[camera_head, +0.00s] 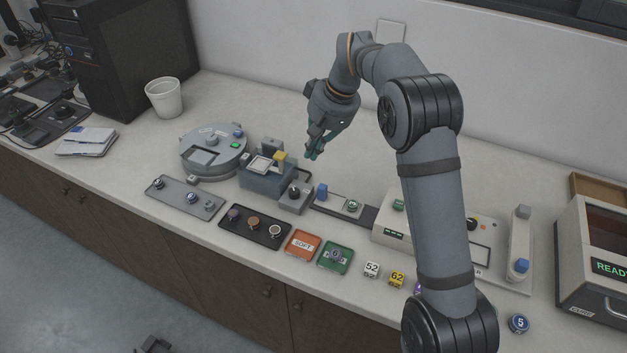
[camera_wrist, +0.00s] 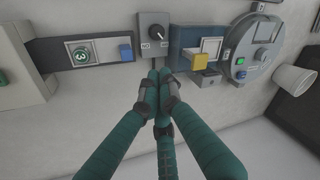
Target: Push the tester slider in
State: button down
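The tester is a beige box (camera_head: 392,228) right of centre, partly hidden behind my arm. Its slider (camera_head: 335,203) sticks out to the left on a dark rail, with a round green-and-white piece marked 3 (camera_head: 352,205) on it and a blue block (camera_head: 322,191) at its left end. In the wrist view the blue block (camera_wrist: 126,52) and the piece (camera_wrist: 82,55) lie left of my fingertips, with the tester (camera_wrist: 18,80) further left. My gripper (camera_head: 313,155) is above the counter behind the slider, fingers together and empty. Its fingertips (camera_wrist: 158,76) appear apart from the blue block.
A grey knob box (camera_head: 295,196) stands just left of the slider's end. Further left are a blue-grey press (camera_head: 268,184) with a yellow block and a round grey machine (camera_head: 212,150). Orange (camera_head: 304,246) and green trays (camera_head: 335,256) lie in front. The counter behind the slider is clear.

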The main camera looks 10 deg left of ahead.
jog(key=a+f+n, duration=0.1)
jog(key=f+n, duration=0.2)
jog(key=a+f+n, duration=0.1)
jog(key=f+n, duration=0.2)
jog(key=a+f+n, duration=0.1)
jog(key=f+n, duration=0.2)
jog(key=shift+w+a+p, duration=0.15)
jog(key=shift+a+p, duration=0.25)
jog(key=d, duration=0.1)
jog(key=d+p, duration=0.1)
jog(key=d, duration=0.1)
jog(key=shift+s, duration=0.35)
jog(key=shift+s+d+f, duration=0.1)
jog(key=shift+d+f, duration=0.05)
jog(key=shift+d, duration=0.25)
jog(key=shift+s+d+n, duration=0.1)
jog(key=shift+n, duration=0.2)
